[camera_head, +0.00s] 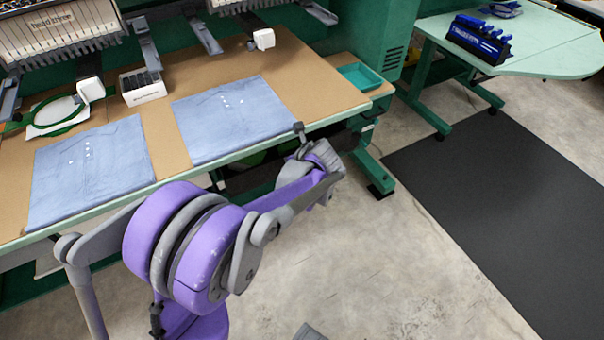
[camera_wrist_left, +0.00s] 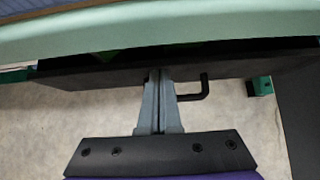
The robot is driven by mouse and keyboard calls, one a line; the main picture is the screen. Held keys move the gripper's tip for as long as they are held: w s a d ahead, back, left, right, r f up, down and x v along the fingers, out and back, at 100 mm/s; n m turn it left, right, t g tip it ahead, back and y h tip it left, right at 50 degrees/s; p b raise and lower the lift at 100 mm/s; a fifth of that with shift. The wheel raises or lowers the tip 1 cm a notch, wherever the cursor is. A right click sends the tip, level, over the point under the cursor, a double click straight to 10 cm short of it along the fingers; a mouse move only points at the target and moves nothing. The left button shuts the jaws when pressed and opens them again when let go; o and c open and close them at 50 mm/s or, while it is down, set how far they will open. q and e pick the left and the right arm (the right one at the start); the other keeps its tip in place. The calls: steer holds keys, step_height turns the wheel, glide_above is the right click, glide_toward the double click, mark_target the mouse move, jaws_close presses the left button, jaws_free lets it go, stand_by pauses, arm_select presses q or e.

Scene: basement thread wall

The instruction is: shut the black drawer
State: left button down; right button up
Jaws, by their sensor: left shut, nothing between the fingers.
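The black drawer (camera_wrist_left: 235,67) shows in the left wrist view as a long dark front just below the pale green table edge. A black bent handle (camera_wrist_left: 205,88) sticks out from it, right of my fingers. My left gripper (camera_wrist_left: 157,74) is shut and empty, with its fingertips at the drawer front left of the handle. I cannot tell whether they touch it. In the head view the drawer is mostly hidden under the table and behind my purple left arm, and the fingertips cannot be made out.
The worktable (camera_head: 290,75) above holds two folded blue garments (camera_head: 228,118), a small white box (camera_head: 143,88) and a teal tray (camera_head: 360,77). Green table legs stand at the right.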

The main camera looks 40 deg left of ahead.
mark_target(286, 154)
arm_select(q)
steer(key=shift+w+a, duration=0.35)
steer(key=shift+a, duration=0.45)
steer(key=shift+w+a, duration=0.3)
steer(key=shift+a, duration=0.5)
